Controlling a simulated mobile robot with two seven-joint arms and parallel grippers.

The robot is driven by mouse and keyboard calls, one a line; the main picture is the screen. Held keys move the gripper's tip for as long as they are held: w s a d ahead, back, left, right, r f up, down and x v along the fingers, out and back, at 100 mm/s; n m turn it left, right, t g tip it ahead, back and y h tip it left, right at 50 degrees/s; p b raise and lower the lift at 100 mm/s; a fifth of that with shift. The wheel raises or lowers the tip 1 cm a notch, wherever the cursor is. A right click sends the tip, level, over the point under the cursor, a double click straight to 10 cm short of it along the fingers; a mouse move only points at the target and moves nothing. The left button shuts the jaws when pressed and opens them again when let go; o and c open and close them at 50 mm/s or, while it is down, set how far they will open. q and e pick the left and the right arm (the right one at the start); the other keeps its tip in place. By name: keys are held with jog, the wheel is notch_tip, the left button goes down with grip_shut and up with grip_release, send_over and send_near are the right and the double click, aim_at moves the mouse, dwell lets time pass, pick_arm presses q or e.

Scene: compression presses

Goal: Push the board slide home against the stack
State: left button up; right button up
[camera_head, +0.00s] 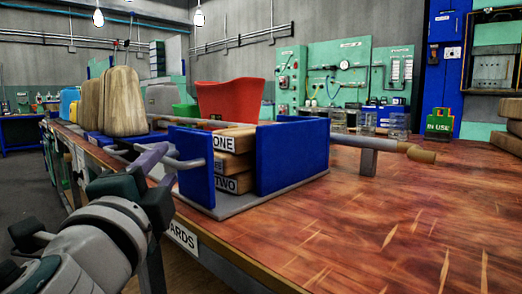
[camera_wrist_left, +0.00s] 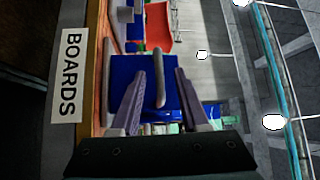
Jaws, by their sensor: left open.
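The blue upright plate of the board slide (camera_head: 195,160) stands at the left end of a grey base (camera_head: 245,200). A stack of wooden boards (camera_head: 235,163), labelled ONE and TWO where I can read them, lies between it and a second blue plate (camera_head: 292,155). Any gap between slide and stack is hard to judge. My left gripper (camera_head: 165,158) is open just left of the slide, by its grey handle. In the left wrist view, the blue plate (camera_wrist_left: 122,68) is ahead and the grey handle (camera_wrist_left: 161,55) shows between my open fingers (camera_wrist_left: 160,85). My right gripper is out of view.
A grey rod with a wooden knob (camera_head: 420,154) extends right of the second plate. Wooden blocks (camera_head: 120,100) and a red hopper-like object (camera_head: 230,98) stand behind. A BOARDS label (camera_wrist_left: 68,75) is on the table edge. The table's right front is clear.

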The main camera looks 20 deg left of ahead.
aim_at(166, 164)
pick_arm(q)
jog(key=shift+x, duration=1.6)
jog(key=shift+c, duration=0.4)
grip_shut()
